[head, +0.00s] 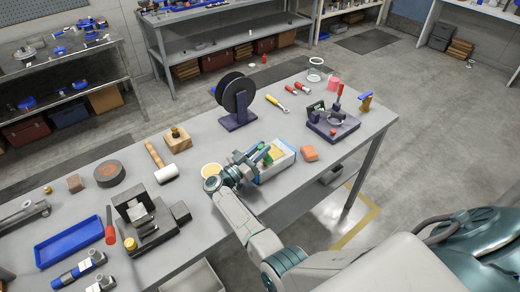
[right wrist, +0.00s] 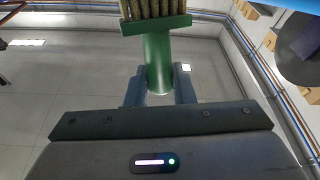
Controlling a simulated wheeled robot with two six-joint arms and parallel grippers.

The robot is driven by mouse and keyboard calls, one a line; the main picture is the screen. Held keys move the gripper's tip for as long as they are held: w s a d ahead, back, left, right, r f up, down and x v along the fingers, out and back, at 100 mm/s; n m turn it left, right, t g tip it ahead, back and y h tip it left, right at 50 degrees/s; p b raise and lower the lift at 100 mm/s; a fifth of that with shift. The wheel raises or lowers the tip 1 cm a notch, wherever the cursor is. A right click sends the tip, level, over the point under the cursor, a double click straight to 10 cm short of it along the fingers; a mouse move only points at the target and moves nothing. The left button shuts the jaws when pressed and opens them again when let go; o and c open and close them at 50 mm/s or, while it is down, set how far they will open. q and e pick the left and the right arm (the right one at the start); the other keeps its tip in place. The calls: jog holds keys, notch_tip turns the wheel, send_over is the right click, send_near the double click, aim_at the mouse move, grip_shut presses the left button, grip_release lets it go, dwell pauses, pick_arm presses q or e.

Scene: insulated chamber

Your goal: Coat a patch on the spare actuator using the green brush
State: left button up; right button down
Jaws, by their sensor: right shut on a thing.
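My right gripper (head: 256,158) is shut on the green brush and holds it over a white and blue open box. The green brush (head: 267,155) is small in the head view. In the right wrist view its green handle (right wrist: 158,65) stands between the fingers (right wrist: 158,90), bristles pointing to the top of the picture. Two blue and silver cylindrical units, one here (head: 78,268) and one partly cut off by the bottom edge (head: 101,285), lie at the lower left; I cannot tell which is the spare actuator. My left gripper is not in view.
The white and blue box (head: 287,164) stands under my gripper.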

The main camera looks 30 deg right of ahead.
notch_tip(320, 180, up, 5)
jog(key=p, duration=0.4)
jog(key=shift+r, duration=0.2)
jog(key=shift+r+p, duration=0.4)
jog(key=shift+r, duration=1.1)
jog(key=shift+f, duration=0.1)
